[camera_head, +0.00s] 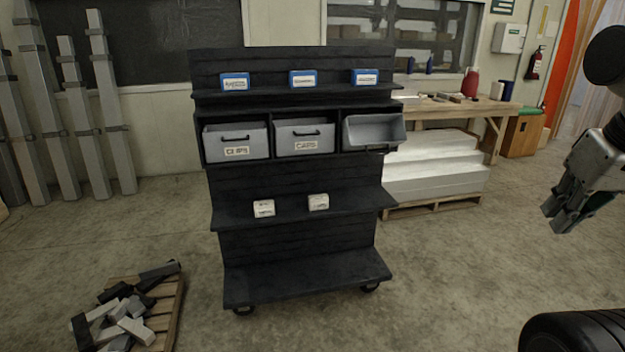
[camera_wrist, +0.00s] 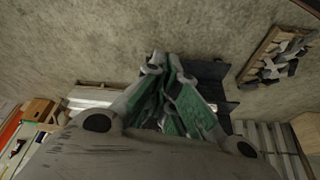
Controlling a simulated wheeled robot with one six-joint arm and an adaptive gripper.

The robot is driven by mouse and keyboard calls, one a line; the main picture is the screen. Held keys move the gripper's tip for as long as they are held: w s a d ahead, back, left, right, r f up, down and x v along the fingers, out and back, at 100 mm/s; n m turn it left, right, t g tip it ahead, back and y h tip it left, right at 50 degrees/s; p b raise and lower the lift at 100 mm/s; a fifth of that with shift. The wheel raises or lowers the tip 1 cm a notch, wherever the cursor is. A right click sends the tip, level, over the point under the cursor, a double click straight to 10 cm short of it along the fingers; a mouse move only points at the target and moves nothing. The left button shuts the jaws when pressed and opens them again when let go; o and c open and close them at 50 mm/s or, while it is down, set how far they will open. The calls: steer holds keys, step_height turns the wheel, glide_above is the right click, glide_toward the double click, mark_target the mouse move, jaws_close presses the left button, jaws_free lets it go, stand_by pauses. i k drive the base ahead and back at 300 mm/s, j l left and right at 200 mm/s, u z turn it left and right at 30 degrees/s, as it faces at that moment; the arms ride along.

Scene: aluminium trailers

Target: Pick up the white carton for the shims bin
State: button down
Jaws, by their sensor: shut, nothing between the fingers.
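Two small white cartons stand apart on the lower middle shelf of a black rack: a left carton (camera_head: 264,208) and a right carton (camera_head: 318,202). Their labels are too small to read. Above them sit three grey bins: a left bin (camera_head: 222,141), a middle bin (camera_head: 290,133) with a label like "CAPS", and a right bin (camera_head: 372,131) tilted forward with no readable label. My gripper (camera_head: 560,220) is at the far right, well away from the rack. It is shut and empty; its fingers also show in the wrist view (camera_wrist: 166,62).
The black rack (camera_head: 300,282) stands on wheels, with several blue boxes (camera_head: 303,78) on top. A workbench (camera_head: 440,106) and stacked white sheets (camera_head: 435,170) are behind right. A pallet of offcuts (camera_head: 172,300) lies front left. The floor between my gripper and rack looks clear.

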mark_target(262, 208)
steer(key=i+j+u, duration=0.35)
steer(key=i, duration=0.15)
steer(key=i+j+u, duration=0.2)
steer(key=i+u, duration=0.15)
steer(key=i, duration=0.2)
steer(key=i+j+u, duration=0.1)
steer(key=i+u, duration=0.25)
steer(key=i, duration=0.2)
